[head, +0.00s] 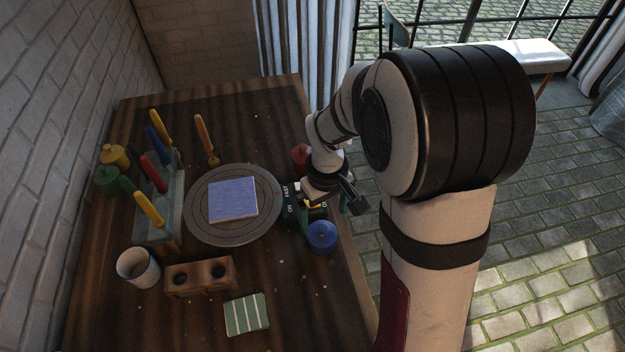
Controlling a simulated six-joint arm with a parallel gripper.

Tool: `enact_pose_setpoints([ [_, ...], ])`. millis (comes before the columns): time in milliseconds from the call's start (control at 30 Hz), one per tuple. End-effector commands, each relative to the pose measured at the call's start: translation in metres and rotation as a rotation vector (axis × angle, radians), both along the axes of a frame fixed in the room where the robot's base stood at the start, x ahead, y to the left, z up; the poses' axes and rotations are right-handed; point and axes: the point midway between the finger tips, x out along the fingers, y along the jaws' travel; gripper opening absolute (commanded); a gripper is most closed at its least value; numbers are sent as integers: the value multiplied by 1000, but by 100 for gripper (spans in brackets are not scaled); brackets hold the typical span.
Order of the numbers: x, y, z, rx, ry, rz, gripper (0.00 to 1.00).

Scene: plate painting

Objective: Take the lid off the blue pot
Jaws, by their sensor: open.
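The blue pot (321,241) stands on the table's right side, near the edge, with its blue lid (322,229) on top. My gripper (318,212) is just behind the pot, low over the table and partly hidden by my own wrist. Its jaws are open, and I see nothing held in them. I cannot tell whether a finger touches the pot or lid.
A round grey turntable (270,215) with a lilac tile (232,200) lies left of the pot. A red pot (300,155) stands behind my gripper. A brush rack (165,234), a white cup (138,268), a wooden block (201,289) and a striped cloth (246,315) are further left.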

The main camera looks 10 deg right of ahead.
Motion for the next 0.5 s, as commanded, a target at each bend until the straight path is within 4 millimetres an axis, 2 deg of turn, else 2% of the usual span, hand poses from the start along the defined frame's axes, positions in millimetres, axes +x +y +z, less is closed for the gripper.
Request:
enact_pose_setpoints([
  [300,-1,2,-53,0,2,-2,100],
  [500,-1,2,-57,0,-1,-2,100],
])
